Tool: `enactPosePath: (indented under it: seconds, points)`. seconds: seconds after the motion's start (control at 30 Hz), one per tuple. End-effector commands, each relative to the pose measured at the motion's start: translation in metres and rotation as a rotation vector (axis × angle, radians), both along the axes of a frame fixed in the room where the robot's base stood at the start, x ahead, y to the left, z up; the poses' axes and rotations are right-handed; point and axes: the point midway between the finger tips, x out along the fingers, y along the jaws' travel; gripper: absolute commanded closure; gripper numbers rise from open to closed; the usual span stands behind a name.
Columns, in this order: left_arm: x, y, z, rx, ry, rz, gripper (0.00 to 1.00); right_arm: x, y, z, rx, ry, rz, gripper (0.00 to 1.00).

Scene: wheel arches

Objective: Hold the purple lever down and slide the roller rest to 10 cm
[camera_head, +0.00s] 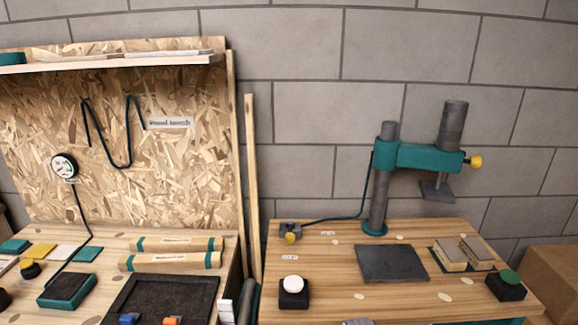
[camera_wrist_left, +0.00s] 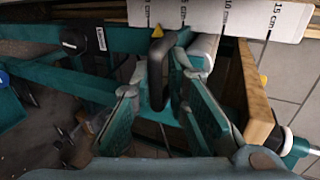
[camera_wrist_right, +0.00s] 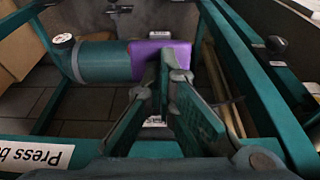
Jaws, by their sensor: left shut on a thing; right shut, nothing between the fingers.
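In the right wrist view the purple lever (camera_wrist_right: 150,58) sits at the end of a green cylinder. My right gripper (camera_wrist_right: 176,72) is shut and empty, its fingertips in front of the lever's right part; I cannot tell whether they touch it. In the left wrist view my left gripper (camera_wrist_left: 172,72) is shut on a dark upright handle (camera_wrist_left: 156,72). A pale roller (camera_wrist_left: 203,50) lies just right of it. A white scale (camera_wrist_left: 245,14) reads 10 and 15 cm. A yellow pointer (camera_wrist_left: 157,31) stands left of the 10 cm mark. The head view shows neither gripper.
Green frame bars (camera_wrist_right: 262,85) run beside my right gripper. A wooden board (camera_wrist_left: 257,115) stands right of my left gripper. In the head view two wooden benches (camera_head: 330,250) hold a press column (camera_head: 380,185), buttons and blocks, against a grey block wall.

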Motion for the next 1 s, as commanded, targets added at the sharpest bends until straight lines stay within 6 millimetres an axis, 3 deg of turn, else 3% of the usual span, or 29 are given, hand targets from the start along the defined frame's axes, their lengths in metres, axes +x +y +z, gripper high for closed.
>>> enactPosePath:
  seconds: [0.17,0.7,0.97,1.0]
  points:
    - [-0.004,-0.001,-0.004,-0.001,0.012,-0.003,1.00,0.001,0.000,0.006,-0.001,-0.003,0.000,1.00]
    - [-0.005,-0.001,-0.006,-0.002,0.017,-0.003,1.00,0.001,0.000,0.067,0.000,-0.003,-0.001,1.00]
    - [-0.005,-0.001,-0.007,-0.002,0.018,-0.003,1.00,0.000,0.000,0.071,0.000,-0.001,0.000,1.00]
    - [-0.005,-0.002,-0.007,-0.002,0.018,-0.003,0.81,0.000,0.000,0.070,0.000,-0.001,0.000,1.00]
